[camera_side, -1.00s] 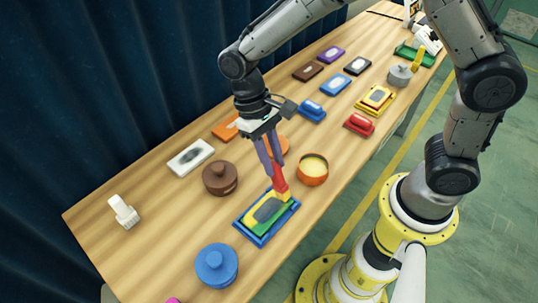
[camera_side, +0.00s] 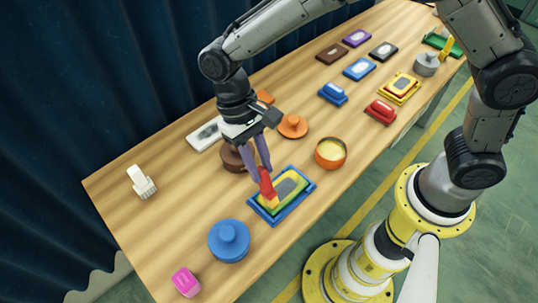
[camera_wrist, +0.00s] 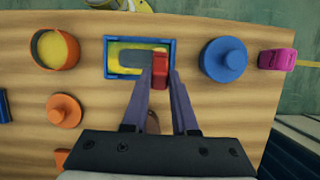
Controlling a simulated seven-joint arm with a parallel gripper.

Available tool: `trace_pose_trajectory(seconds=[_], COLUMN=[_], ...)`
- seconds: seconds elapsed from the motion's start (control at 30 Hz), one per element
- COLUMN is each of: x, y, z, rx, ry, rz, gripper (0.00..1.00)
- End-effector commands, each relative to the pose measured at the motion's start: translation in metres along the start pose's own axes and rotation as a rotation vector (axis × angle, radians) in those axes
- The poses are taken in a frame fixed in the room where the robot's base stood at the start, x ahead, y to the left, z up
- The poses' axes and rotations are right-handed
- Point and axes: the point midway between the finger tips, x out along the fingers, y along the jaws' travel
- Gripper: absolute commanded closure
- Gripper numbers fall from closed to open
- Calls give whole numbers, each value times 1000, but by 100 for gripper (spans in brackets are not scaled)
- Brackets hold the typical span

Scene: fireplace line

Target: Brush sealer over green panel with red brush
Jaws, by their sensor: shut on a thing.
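My gripper (camera_side: 264,176) is shut on the red brush (camera_side: 266,187), which it holds with the bristle end down. The brush is over the left end of the green panel (camera_side: 284,206), at or close to its surface. The panel lies in a blue tray (camera_side: 309,186) and carries yellow coating around a grey patch. In the wrist view, the red brush (camera_wrist: 160,66) is between my fingers at the right end of the tray (camera_wrist: 107,58), and much of the panel looks yellow (camera_wrist: 124,60). An orange bowl (camera_side: 331,164) of yellow sealer stands uncovered beside the tray.
A blue lidded pot (camera_side: 229,241) stands close to the tray, with a pink block (camera_side: 186,282) beyond it. An orange lid (camera_side: 293,126) lies near the bowl. A brown pot (camera_side: 230,160) is partly behind my gripper. Several other trays and blocks fill the far table.

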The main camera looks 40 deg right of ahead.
Motion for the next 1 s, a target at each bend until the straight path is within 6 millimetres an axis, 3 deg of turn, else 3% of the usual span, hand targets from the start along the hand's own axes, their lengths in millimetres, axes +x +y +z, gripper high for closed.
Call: trace_pose_trajectory(seconds=[0.17,1.0], x=[0,0], y=[-17,62], z=[1,-2], rx=[-2,3], ry=[-1,0], rz=[1,0], gripper=[100,100])
